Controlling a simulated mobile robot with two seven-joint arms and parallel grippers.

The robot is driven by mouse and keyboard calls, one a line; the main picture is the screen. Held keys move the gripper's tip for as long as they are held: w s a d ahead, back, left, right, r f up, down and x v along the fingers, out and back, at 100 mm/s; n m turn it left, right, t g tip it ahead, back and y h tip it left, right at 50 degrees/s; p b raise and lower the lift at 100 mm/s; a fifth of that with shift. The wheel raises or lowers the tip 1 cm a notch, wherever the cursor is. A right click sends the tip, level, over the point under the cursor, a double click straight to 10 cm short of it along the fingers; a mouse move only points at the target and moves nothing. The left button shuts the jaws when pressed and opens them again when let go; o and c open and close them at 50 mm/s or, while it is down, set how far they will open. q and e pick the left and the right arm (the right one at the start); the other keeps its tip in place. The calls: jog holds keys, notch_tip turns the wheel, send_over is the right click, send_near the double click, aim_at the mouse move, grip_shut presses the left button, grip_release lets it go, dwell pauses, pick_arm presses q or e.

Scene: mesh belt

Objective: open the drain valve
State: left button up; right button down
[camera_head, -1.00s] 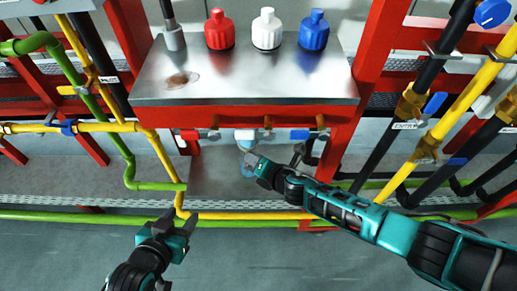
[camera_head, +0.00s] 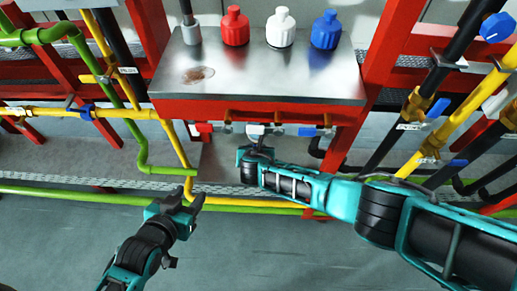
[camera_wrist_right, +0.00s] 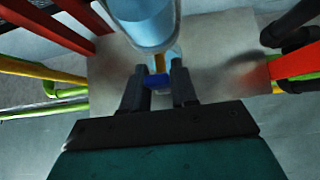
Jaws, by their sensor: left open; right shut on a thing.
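My right gripper (camera_head: 246,152) is under the metal-topped bench, below its row of small valves. In the right wrist view its two dark fingers (camera_wrist_right: 159,88) are closed around a small blue handle (camera_wrist_right: 158,79) under a brass-coloured stem. A clear light-blue cylinder (camera_wrist_right: 146,25) stands just beyond the fingers. The middle valve (camera_head: 256,130) sits right above the gripper in the head view; its lower part is hidden by the gripper. I cannot tell the handle's turn angle. My left gripper (camera_head: 190,203) is open and empty over the floor, lower left.
The bench (camera_head: 262,83) carries a red bottle (camera_head: 235,28), a white bottle (camera_head: 280,30) and a blue bottle (camera_head: 325,32). A red-handled valve (camera_head: 205,128) and a blue-handled valve (camera_head: 307,131) flank the middle valve. Yellow, green and black pipes stand on both sides.

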jog(key=shift+a, duration=0.1)
dwell(0.5)
jog(key=c, duration=1)
grip_release()
jog(key=shift+o, duration=0.2)
jog(key=shift+s, duration=0.1)
jog(key=v, duration=0.7)
jog(key=shift+s+a+r, duration=0.1)
jog(key=shift+s+r, duration=0.05)
jog(key=shift+s, duration=0.05)
